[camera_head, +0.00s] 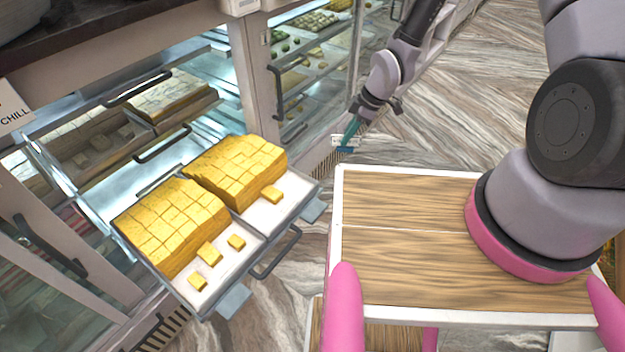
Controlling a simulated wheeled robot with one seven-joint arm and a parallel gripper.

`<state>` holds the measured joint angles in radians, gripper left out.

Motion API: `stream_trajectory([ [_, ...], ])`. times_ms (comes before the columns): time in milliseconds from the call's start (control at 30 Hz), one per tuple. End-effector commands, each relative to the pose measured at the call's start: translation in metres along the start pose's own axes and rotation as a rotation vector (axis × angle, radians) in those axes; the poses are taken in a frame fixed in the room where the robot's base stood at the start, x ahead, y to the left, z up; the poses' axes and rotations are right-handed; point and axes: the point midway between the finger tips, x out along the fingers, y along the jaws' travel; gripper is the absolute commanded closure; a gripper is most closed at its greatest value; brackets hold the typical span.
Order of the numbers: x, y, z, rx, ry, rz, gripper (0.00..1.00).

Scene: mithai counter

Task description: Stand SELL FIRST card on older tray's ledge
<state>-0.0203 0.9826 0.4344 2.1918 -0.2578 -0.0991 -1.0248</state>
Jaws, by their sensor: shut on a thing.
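My gripper (350,132) hangs over the floor to the right of the pulled-out trays, its teal fingers pointing down. It is shut on a small pale card (342,142), whose print is too small to read. Two trays of yellow cut sweets stand side by side, pulled out of the cabinet: a near-left tray (222,275) and a far-right tray (281,212). Each has a small grey ledge at its front, the near one (234,300) and the far one (314,210). The card is apart from both ledges. I cannot tell which tray is older.
A handle (275,254) sticks out at the tray fronts. Glass cabinet doors with handles stand behind and left. A wooden-topped cart (400,205) with a white rim stands at the right. Patterned floor (500,90) is open beyond it.

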Motion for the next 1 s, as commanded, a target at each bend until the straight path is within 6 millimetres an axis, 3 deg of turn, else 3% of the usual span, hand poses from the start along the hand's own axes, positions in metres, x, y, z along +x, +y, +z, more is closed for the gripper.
stream_trajectory([
  [33,0.022,-0.019,-0.013,-0.138,0.001,-0.063,1.0],
  [200,0.07,-0.066,-0.036,-0.53,0.001,-0.224,1.0],
  [400,0.102,-0.096,-0.048,-0.787,0.001,-0.327,1.0],
  [1000,0.146,-0.102,-0.034,-0.849,-0.002,-0.35,1.0],
])
